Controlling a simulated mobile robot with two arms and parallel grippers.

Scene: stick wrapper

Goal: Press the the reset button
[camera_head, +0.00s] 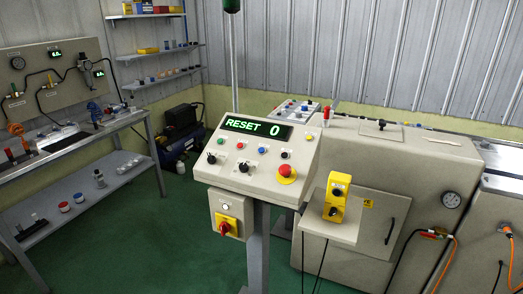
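A beige control panel (215,172) stands on a grey post in the middle of the head view. Its green-lit display (256,128) reads "RESET 0". No button label is legible, so I cannot tell which is the reset button. Under them are two black knobs (244,167) and a red mushroom button (287,172) on a yellow base. Neither gripper is in view.
A box with a red-yellow rotary switch (228,227) hangs under the panel. A yellow control box (336,197) sits on a small shelf to the right, before a large beige machine (400,150). A workbench (70,147) stands at left. Green floor (165,240) is clear in front.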

